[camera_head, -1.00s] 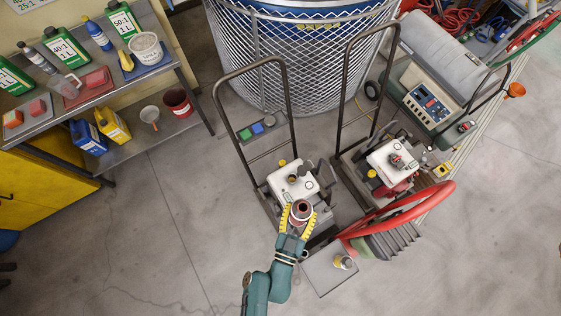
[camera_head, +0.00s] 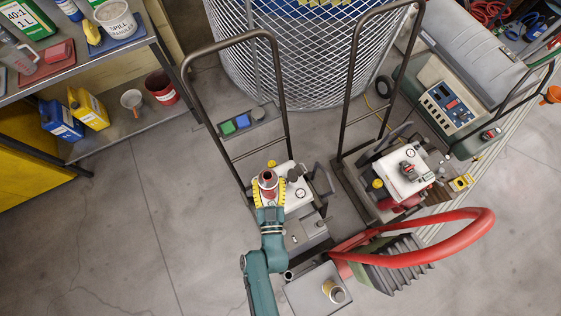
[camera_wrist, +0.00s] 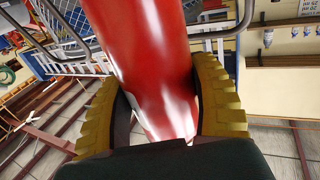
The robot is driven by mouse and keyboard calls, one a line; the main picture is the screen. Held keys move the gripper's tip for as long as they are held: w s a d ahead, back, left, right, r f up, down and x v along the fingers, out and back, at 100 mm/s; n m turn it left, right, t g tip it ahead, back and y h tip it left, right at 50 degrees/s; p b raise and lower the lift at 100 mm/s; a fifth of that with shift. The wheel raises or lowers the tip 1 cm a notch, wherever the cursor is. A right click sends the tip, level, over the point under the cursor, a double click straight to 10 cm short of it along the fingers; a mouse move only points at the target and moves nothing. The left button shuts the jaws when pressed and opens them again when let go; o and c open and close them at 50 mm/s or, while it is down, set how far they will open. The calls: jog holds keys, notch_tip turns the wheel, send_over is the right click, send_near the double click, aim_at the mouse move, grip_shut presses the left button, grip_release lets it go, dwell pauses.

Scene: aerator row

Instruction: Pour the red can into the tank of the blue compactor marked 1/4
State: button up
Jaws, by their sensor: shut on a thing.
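My gripper (camera_head: 269,190) is shut on the red can (camera_head: 268,176), with a yellow ridged finger on each side of it. The can's round top with a dark opening faces the head camera, so it looks close to upright. The can (camera_wrist: 150,55) fills the middle of the wrist view between the fingers. In the head view it overlaps the left part of the white tank (camera_head: 301,196) of the left compactor; the height gap cannot be told. A dark cap and a round gauge show on this tank. The 1/4 mark and a blue body cannot be made out.
A second compactor (camera_head: 404,172) with a white tank and red body stands to the right. A grey box (camera_head: 306,292) bearing a small can stands near my arm. Tall handles and a mesh cage (camera_head: 290,60) stand behind.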

jog(key=w+a+f+b, duration=0.1)
jog(key=w+f+b, duration=0.1)
jog(key=f+b, duration=0.5)
jog(key=w+a+f+y+b, duration=0.1)
jog(key=w+a+f+b, duration=0.1)
jog(key=f+b, duration=0.6)
jog(key=w+a+f+n+b, duration=0.1)
jog(key=w+f+b, duration=0.3)
jog(key=f+b, duration=0.3)
jog(key=shift+a+f+y+b, duration=0.3)
jog(key=shift+a+f+b, duration=0.05)
jog(key=shift+b, duration=0.2)
jog(key=shift+s+m, duration=0.1)
jog(key=shift+m, duration=0.2)
